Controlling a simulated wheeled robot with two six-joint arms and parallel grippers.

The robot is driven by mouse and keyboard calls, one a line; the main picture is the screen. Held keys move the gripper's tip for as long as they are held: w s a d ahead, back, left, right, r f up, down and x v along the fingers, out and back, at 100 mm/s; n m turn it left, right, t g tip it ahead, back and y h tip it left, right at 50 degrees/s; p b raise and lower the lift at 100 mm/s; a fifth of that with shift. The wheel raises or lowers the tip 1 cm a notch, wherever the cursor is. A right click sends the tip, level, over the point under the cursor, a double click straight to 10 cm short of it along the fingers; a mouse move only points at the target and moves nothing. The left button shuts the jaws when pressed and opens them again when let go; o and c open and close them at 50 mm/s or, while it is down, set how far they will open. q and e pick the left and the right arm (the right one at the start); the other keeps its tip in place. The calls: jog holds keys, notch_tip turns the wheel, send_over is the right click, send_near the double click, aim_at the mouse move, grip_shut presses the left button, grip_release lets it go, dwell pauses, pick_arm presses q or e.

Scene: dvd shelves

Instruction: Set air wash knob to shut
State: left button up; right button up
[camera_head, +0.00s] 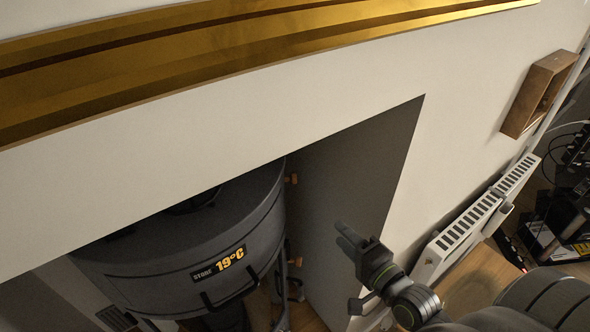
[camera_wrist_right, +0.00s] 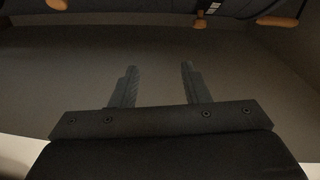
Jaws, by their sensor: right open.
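The dark grey rounded stove (camera_head: 180,255) stands in the wall recess, with a "19°C" label on its front. Two small orange-brown knobs or handles, an upper one (camera_head: 292,179) and a lower one (camera_head: 295,261), stick out at its right side. I cannot tell which is the air wash knob. My right gripper (camera_head: 347,236) is open and empty, right of the stove and apart from it. In the right wrist view its two fingers (camera_wrist_right: 158,82) point toward the stove's dark edge, where wooden knobs (camera_wrist_right: 200,25) (camera_wrist_right: 277,21) show. My left gripper is not in view.
The grey recess side wall (camera_head: 350,165) is behind my right gripper. A white radiator (camera_head: 475,220) and a wooden wall box (camera_head: 540,90) are to the right. A gold-framed panel (camera_head: 230,55) spans the wall above. Space between gripper and stove looks free.

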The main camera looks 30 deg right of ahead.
aim_at(294, 179)
notch_tip(294, 179, up, 6)
jog(key=a+y, duration=0.1)
jog(key=a, duration=0.1)
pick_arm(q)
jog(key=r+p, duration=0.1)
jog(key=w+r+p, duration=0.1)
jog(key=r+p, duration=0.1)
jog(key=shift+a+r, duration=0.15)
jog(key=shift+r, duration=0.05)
pick_arm(e)
jog(key=shift+m+t, duration=0.3)
jog(key=shift+t, duration=0.1)
jog(key=w, duration=0.5)
jog(key=w+a, duration=0.1)
jog(key=w, duration=0.5)
jog(key=w+a, duration=0.1)
jog(key=w, duration=0.5)
jog(key=shift+f, duration=0.2)
jog(key=shift+s, duration=0.1)
grip_shut()
